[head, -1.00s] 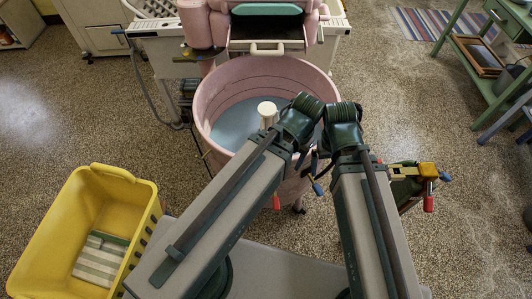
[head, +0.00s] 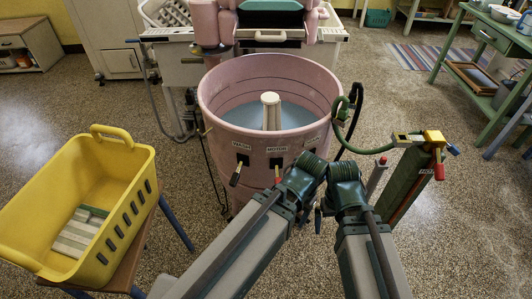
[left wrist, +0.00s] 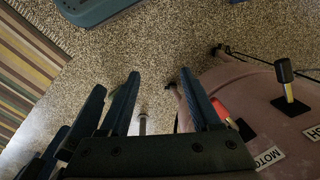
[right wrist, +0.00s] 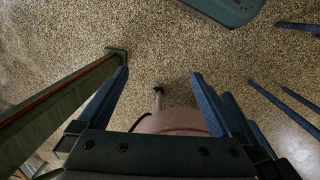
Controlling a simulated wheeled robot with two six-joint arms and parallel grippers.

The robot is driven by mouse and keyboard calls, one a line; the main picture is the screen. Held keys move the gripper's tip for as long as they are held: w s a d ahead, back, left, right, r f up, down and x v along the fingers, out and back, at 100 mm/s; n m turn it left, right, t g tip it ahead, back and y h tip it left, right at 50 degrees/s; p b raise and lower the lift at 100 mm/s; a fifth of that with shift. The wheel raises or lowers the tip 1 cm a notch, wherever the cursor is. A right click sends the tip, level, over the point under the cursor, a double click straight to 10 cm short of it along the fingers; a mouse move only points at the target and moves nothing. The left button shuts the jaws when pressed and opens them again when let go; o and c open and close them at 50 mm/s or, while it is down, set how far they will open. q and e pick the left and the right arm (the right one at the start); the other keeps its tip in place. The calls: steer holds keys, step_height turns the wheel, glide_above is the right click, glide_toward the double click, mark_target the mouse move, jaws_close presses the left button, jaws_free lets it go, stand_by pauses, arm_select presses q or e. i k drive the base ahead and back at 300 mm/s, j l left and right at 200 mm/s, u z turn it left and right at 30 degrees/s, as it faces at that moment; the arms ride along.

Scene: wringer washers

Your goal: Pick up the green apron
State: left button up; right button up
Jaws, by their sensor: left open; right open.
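A folded striped cloth (head: 78,232) in cream and grey, with a green edge, lies in the bottom of the yellow basket (head: 136,200) at the left of the head view. I cannot tell whether it is the green apron; no plainly green apron shows. My left gripper (left wrist: 158,88) is open and empty in the left wrist view, above the floor beside the pink tub. My right gripper (right wrist: 160,75) is open and empty in the right wrist view, also above the floor. In the head view both hands are mostly hidden behind my forearms, far from the basket.
The pink washer tub (head: 225,125), with levers on its front, stands ahead of my arms. A green post (head: 412,175) with a yellow top stands to its right. The basket rests on a low wooden stool (head: 140,245). A green table (head: 490,38) stands at far right. Floor between basket and tub is open.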

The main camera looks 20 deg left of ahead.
mark_target(74, 238)
steer(key=l+u, duration=0.1)
steer(key=l, duration=0.5)
steer(key=u, duration=2.45)
steer(key=i+l+u, duration=0.1)
steer(key=u, duration=0.2)
steer(key=l, duration=0.1)
